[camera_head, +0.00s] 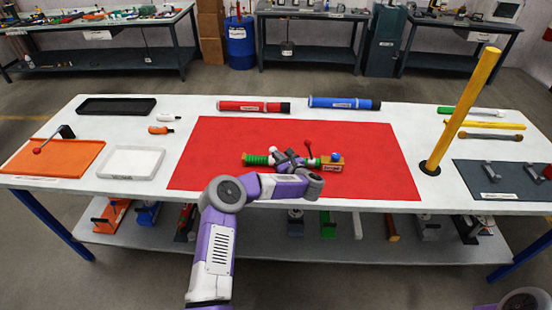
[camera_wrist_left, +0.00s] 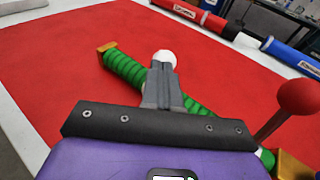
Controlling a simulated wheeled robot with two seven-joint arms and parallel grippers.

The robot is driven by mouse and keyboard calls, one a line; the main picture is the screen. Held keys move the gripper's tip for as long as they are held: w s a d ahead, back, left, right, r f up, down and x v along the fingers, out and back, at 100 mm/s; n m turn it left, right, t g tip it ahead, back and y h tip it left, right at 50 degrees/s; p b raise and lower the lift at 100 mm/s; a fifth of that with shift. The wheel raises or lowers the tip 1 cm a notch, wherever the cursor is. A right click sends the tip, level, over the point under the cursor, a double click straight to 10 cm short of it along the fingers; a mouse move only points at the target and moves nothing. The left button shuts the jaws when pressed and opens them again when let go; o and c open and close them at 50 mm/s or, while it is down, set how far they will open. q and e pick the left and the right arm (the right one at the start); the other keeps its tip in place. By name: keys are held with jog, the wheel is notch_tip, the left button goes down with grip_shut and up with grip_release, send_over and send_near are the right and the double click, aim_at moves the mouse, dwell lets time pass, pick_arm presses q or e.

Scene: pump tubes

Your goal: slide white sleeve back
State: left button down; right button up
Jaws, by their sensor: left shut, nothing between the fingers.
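A green ribbed tube assembly (camera_head: 257,160) lies on the red mat (camera_head: 375,165); it also shows in the left wrist view (camera_wrist_left: 125,68), running diagonally under my gripper. A white rounded part (camera_wrist_left: 165,57), perhaps the white sleeve, shows just beyond my fingertips. Most of it is hidden, and I cannot tell whether the fingers touch it. My left gripper (camera_head: 279,156) is shut and empty over the middle of the assembly; its closed fingers show in the left wrist view (camera_wrist_left: 163,72). A red-knobbed lever (camera_wrist_left: 298,97) stands at the assembly's right end. My right gripper is not in view.
A red tube (camera_head: 250,106) and a blue tube (camera_head: 340,103) lie behind the mat. A tall yellow post (camera_head: 463,108) stands at the right. A black tray (camera_head: 116,106), a white tray (camera_head: 131,176) and an orange board (camera_head: 70,165) are at the left. The mat's right side is clear.

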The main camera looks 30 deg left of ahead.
pick_arm(q)
jog(key=shift+w+d, duration=0.1)
jog(key=shift+d, duration=0.45)
jog(key=v, duration=0.3)
jog(key=shift+d+b, duration=0.15)
jog(key=shift+b, duration=0.25)
jog(key=p+v, duration=0.1)
jog(key=v, duration=0.9)
jog(key=shift+s, duration=0.2)
